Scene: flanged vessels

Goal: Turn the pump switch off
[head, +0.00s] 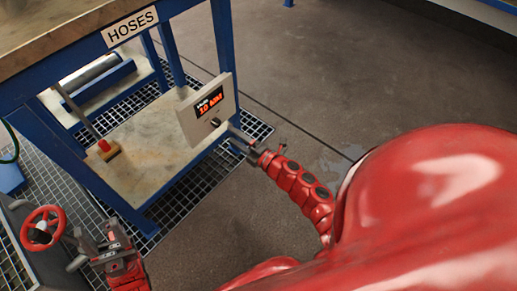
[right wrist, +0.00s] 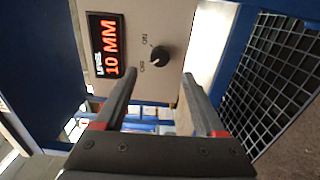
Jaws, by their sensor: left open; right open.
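The pump switch is a black round knob (right wrist: 158,56) on a pale control panel (right wrist: 178,20), with ON and OFF printed beside it. A small pale mark on the knob seems to lie on the side near OFF. The knob also shows in the head view (head: 215,122), below the panel's display. My right gripper (right wrist: 160,76) is open, its fingers pointing at the panel with the knob ahead between their lines; I see no contact. It shows in the head view (head: 233,130) just right of the panel. My left gripper (head: 78,250) is open and empty at lower left.
The panel's display (right wrist: 105,45) reads LEVEL 10 MM. The panel stands at the corner of a blue-framed bench labelled HOSES (head: 130,26). A red handwheel (head: 42,228) is left of my left gripper. A red-tipped lever (head: 103,145) stands on the lower shelf. Open floor lies behind.

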